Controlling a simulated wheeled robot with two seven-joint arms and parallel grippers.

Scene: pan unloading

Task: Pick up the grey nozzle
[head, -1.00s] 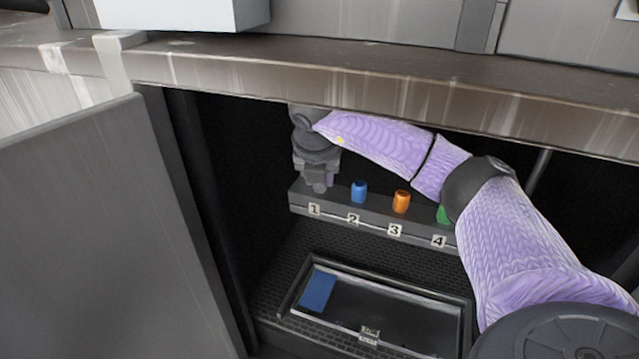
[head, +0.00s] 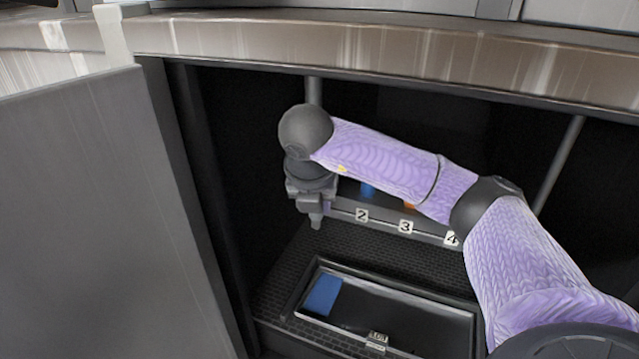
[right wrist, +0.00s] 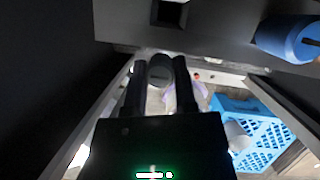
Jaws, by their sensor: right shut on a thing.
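My right gripper (head: 316,218) hangs in front of the left end of the numbered rack (head: 432,236) inside the cabinet. In the right wrist view its two dark fingers (right wrist: 161,88) are shut on the grey nozzle (right wrist: 160,70), whose rounded end shows between them. An empty square slot (right wrist: 170,13) shows in the rack just above the nozzle. The nozzle is apart from the slot. In the head view the nozzle is hard to tell from the fingertips. My left gripper is not in view.
A blue nozzle (head: 368,190) and an orange nozzle (head: 410,206) stand in the rack, partly behind my right arm. The blue nozzle (right wrist: 288,40) is close by in the wrist view. A framed tray (head: 440,309) with a blue pad (head: 322,294) lies below. The cabinet door (head: 90,220) stands open at left.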

